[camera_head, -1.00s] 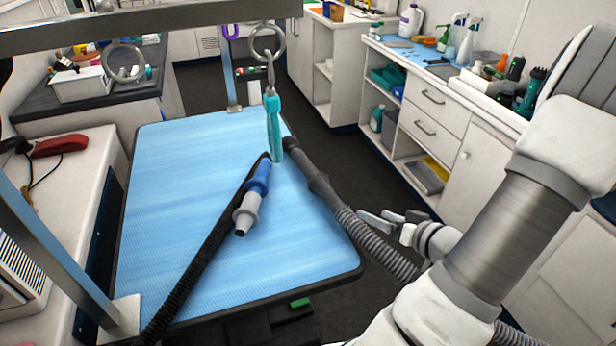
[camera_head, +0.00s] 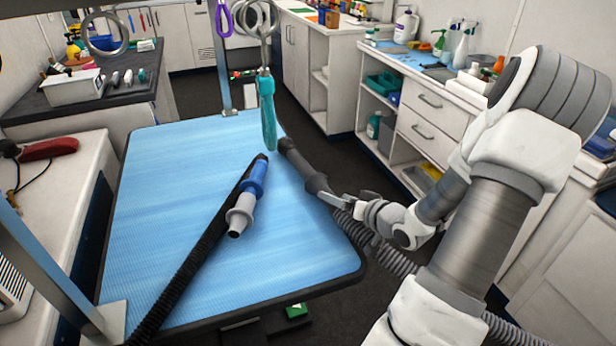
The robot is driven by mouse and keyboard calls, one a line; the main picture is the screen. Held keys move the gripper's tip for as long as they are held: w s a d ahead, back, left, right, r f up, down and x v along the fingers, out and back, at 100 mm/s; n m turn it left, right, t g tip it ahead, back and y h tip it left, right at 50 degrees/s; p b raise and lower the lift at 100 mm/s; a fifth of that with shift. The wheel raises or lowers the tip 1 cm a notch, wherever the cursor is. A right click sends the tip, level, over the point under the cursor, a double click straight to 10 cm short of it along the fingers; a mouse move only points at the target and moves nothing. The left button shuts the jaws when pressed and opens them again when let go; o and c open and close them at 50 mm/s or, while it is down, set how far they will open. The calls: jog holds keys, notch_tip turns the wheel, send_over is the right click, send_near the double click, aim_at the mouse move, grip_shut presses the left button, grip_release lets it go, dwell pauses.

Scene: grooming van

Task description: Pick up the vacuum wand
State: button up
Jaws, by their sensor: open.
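The vacuum wand appears to be the dark grey tube (camera_head: 303,167) lying on the right side of the blue grooming table (camera_head: 165,185). A grey ribbed hose (camera_head: 399,262) runs from its near end over the table's right edge. My gripper (camera_head: 338,199) is open at the wand's near end, by the hose joint. Its fingers overlap the wand in the picture; whether they straddle or touch it, I cannot tell. A second tool, a blue and grey nozzle (camera_head: 249,193) on a black hose (camera_head: 190,268), lies to the left, apart from the gripper.
A metal post (camera_head: 50,265) stands at the table's near left corner. White cabinets (camera_head: 430,130) with bottles on top stand at right.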

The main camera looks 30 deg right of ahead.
jog(key=b+x, duration=0.1)
jog(key=x, duration=0.3)
jog(key=shift+a, duration=0.15)
jog(key=shift+r, duration=0.15)
grip_shut()
